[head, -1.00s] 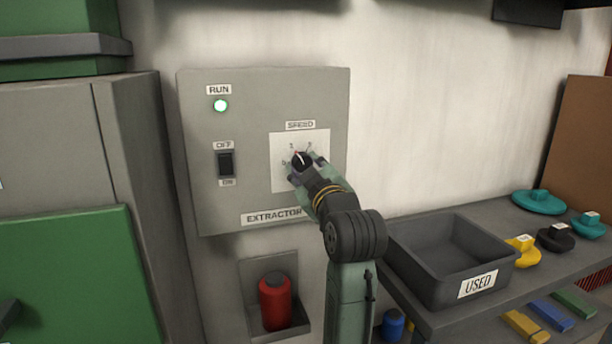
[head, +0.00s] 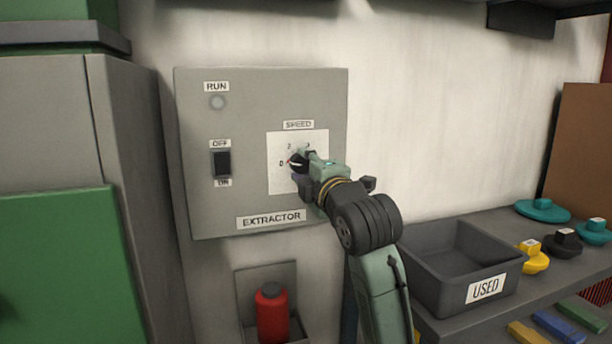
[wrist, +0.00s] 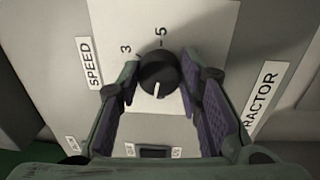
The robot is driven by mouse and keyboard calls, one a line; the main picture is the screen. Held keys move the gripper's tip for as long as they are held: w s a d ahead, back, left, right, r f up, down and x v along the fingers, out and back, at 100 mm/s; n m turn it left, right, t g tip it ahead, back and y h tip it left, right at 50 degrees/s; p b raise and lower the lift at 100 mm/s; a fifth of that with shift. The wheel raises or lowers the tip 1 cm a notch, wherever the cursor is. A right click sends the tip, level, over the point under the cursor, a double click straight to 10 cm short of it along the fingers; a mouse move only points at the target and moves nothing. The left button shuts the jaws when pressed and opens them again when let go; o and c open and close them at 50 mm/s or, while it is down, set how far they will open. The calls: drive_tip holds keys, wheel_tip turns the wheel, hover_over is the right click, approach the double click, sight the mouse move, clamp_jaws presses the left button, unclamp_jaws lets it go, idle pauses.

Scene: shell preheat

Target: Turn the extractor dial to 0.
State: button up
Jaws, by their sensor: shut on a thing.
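The extractor dial (head: 296,161) is a round black knob with a white pointer on the white SPEED plate (head: 283,184). In the head view its pointer points left, towards the 0 mark. In the wrist view the dial (wrist: 160,74) shows its pointer down, towards the switch side of the panel, away from the 3 and 5 marks. My gripper (head: 305,163) is at the dial, with one finger on each side. It is shut on the dial in the wrist view (wrist: 161,77). My gripper hides the right part of the scale in the head view.
The grey extractor panel (head: 240,190) has an unlit RUN lamp (head: 218,102) and an OFF/ON switch (head: 222,163). A red bottle (head: 272,315) stands below. A grey USED bin (head: 440,285) and several coloured knobs stand on the shelf at right.

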drive_tip(key=shift+a+n+b, duration=0.1)
drive_tip(key=shift+n+b, duration=0.3)
drive_tip(key=shift+n, duration=0.7)
drive_tip(key=o, duration=1.2)
drive_tip(key=shift+c, duration=0.2)
drive_tip(key=shift+s, duration=0.1)
drive_tip(key=r+v, duration=0.1)
drive_tip(key=v, duration=1.1)
drive_tip(key=shift+f, duration=0.4)
